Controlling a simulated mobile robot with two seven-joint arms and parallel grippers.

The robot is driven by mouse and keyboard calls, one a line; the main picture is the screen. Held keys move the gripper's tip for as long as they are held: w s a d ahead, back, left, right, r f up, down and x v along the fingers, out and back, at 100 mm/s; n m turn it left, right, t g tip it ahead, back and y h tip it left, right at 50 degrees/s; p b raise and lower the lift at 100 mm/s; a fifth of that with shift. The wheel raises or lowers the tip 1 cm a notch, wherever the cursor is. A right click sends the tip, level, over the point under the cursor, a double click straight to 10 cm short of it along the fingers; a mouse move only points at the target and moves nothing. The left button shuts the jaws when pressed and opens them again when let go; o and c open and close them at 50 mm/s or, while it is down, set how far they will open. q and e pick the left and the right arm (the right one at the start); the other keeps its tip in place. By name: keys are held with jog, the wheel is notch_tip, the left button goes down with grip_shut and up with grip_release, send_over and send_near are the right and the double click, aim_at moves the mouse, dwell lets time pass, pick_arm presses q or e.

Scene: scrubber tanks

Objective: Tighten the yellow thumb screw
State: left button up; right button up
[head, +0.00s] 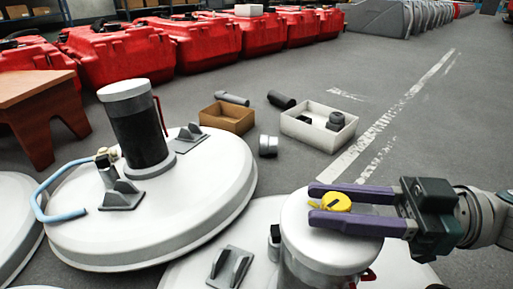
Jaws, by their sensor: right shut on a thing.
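The yellow thumb screw (337,201) sits on top of the white cylindrical cap (300,238) of the near tank, at the lower middle. It has a small dark mark on its top. My right gripper (315,204) comes in from the right and lies level over the cap. Its two purple fingers are on either side of the screw and are shut on it. The fingers hide parts of the screw's edge and of the cap. My left gripper is not in view.
A second round white tank lid (205,228) with a black-and-white column (137,125) and blue hose (60,215) stands at left. A cardboard box (228,118) and a white box (318,125) lie behind. Red tanks (120,62) line the back. The floor at right is clear.

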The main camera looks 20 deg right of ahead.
grip_shut()
jog(key=shift+r+m+t+h+p, duration=0.15)
jog(key=shift+m+t+h+p, duration=0.25)
jog(key=shift+p, duration=0.4)
jog(key=m+t+h+p, duration=0.3)
jog(key=t+h+p, duration=0.1)
jog(key=p, duration=0.1)
jog(key=shift+r+m, duration=0.1)
jog(key=shift+m, duration=0.3)
jog(key=m+t+h+p, duration=0.1)
jog(key=h, duration=0.1)
jog(key=m+t+h+p, duration=0.1)
jog(key=m+h, duration=0.1)
jog(key=h, duration=0.1)
jog(key=shift+t, duration=0.3)
jog(key=shift+f+m+t+h+p, duration=0.2)
jog(key=shift+m+t+h+p, duration=0.2)
jog(key=shift+m+h, duration=1.45)
jog(key=shift+h, duration=0.45)
jog(key=o, duration=1)
grip_release()
jog(key=shift+d, duration=0.1)
